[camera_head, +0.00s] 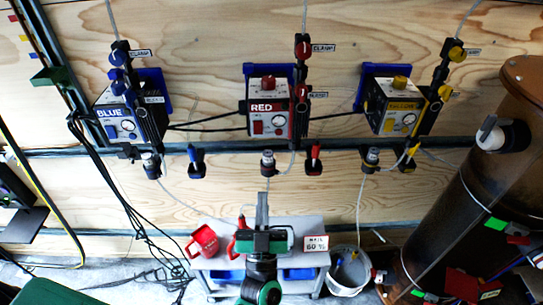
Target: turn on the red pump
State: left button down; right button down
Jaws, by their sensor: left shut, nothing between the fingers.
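The red pump (268,108) is a white and black box on the wooden wall, in the middle of the head view. It has a RED label, a red knob (268,83) on top, a red switch (258,127) at the lower left of its front and a round gauge (278,121). My left gripper (262,198) points up the picture, below the pump in the view and apart from it. Its fingers are together and empty. Whether the switch is on or off is too small to tell. My right gripper is not in view.
The blue pump (121,120) hangs at left, the yellow pump (397,107) at right. Valves and hoses hang below them. A grey bench (310,258) with a red mug (203,242) stands below, beside a white bucket (347,270). A large brown tank (450,215) fills the right.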

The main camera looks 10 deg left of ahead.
aim_at(258, 130)
pick_arm(q)
jog(key=shift+s+a+r+n+y, duration=0.2)
jog(key=shift+s+r+n+y, duration=0.1)
jog(key=shift+r+n+y, duration=0.3)
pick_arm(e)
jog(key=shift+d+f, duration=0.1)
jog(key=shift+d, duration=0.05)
pick_arm(q)
jog(key=shift+r, duration=0.15)
